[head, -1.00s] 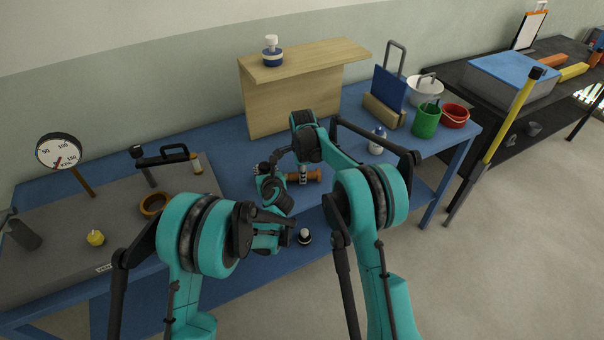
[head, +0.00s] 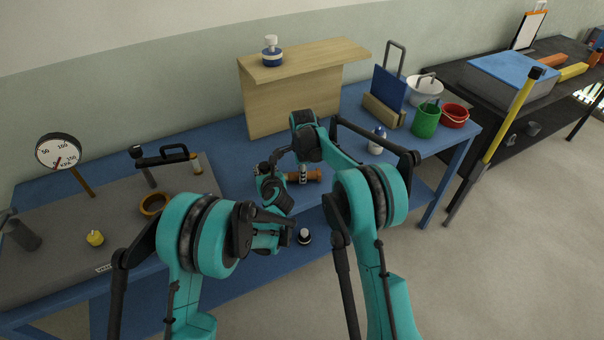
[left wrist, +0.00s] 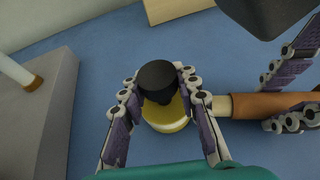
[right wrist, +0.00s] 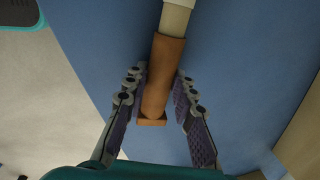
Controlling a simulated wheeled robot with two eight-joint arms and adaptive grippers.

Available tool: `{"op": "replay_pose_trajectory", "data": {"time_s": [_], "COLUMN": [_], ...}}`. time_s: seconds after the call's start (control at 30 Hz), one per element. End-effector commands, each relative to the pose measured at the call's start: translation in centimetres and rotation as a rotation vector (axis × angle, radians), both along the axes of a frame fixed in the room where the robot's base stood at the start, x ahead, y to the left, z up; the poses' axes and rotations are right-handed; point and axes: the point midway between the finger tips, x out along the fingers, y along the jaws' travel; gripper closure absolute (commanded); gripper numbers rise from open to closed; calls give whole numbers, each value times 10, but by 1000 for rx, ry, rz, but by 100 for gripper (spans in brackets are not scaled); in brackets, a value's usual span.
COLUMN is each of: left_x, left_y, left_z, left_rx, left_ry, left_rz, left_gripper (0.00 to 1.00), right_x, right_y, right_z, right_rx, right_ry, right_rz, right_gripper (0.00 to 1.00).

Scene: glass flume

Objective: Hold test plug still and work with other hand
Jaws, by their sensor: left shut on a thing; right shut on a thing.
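The test plug, a round yellow body (left wrist: 165,118) with a black knob (left wrist: 157,78) on top, is between the fingers of my left gripper (left wrist: 160,90). My left gripper is shut on it above the blue table; in the head view this gripper (head: 264,172) partly hides the plug. A brown cylinder (right wrist: 163,75) with a flared end and a cream shaft (right wrist: 175,18) is between the fingers of my right gripper (right wrist: 160,88), which is shut on it. In the left wrist view the cream shaft (left wrist: 221,106) reaches the plug's side; whether it touches is unclear.
A grey block (head: 60,265) with a gauge (head: 59,151), a brown ring and a yellow piece stands left. A wooden stand (head: 295,105) is behind. A small bottle (head: 377,140) and green bucket (head: 426,120) are right.

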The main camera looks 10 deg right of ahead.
Motion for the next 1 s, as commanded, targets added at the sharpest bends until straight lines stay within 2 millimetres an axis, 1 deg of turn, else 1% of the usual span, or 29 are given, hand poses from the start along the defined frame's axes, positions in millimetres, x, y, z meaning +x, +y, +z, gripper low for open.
{"op": "replay_pose_trajectory", "data": {"time_s": [0.57, 1.0], "left_x": [0, 0], "left_y": [0, 0], "left_z": [0, 0], "left_rx": [0, 0], "left_ry": [0, 0], "left_rz": [0, 0], "left_gripper": [100, 100], "right_x": [-3, -5], "right_y": [0, -25], "right_z": [0, 0], "right_rx": [0, 0], "right_ry": [0, 0], "right_rz": [0, 0], "right_gripper": [100, 100]}}
